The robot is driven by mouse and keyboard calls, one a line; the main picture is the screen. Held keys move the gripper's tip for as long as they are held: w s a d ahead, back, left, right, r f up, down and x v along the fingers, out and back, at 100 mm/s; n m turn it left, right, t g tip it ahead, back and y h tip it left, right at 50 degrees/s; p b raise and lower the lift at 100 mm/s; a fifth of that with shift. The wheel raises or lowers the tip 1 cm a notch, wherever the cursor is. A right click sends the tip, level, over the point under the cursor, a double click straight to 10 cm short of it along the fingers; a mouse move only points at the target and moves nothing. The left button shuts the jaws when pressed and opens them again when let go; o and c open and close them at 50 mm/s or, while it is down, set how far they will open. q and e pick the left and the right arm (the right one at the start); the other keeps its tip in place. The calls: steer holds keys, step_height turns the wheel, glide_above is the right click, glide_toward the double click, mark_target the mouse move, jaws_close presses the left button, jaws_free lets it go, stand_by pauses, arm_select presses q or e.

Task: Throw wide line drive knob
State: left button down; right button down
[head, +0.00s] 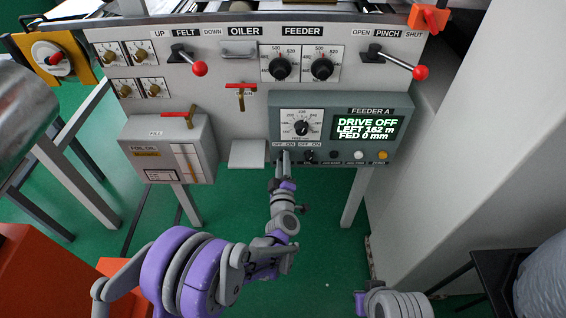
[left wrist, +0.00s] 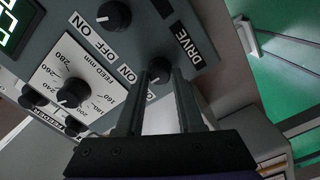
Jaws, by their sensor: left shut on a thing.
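The grey Feeder A box (head: 320,101) hangs at the lower right of the machine's panel. Its display (head: 366,128) reads DRIVE OFF, LEFT 162 m, FED 0 mm. My left gripper (head: 285,154) is at the lower left of the box and hides the knob there. In the left wrist view, the black drive knob (left wrist: 158,70) sits by the DRIVE label, between the fingertips of my left gripper (left wrist: 160,76), which is shut on it. Its pointer direction cannot be told. Part of my right arm shows at the bottom right, without its gripper.
Close beside the drive knob is a second off/on knob (head: 308,157). Above it is the feed dial (head: 302,128). A white button (head: 359,155) and a yellow one (head: 383,155) sit right of it. The foil oil box (head: 168,150) stands left; red-ended levers are above.

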arm_select(q)
steer(key=n, duration=0.6)
steer(key=shift+n, duration=0.3)
stand_by(0.4)
steer(key=c, duration=0.6)
jaws_free()
steer(key=shift+o, duration=0.2)
steer(key=shift+s, duration=0.1)
steer(key=s, duration=1)
steer(key=shift+s+p, duration=0.3)
steer(key=shift+s, duration=0.05)
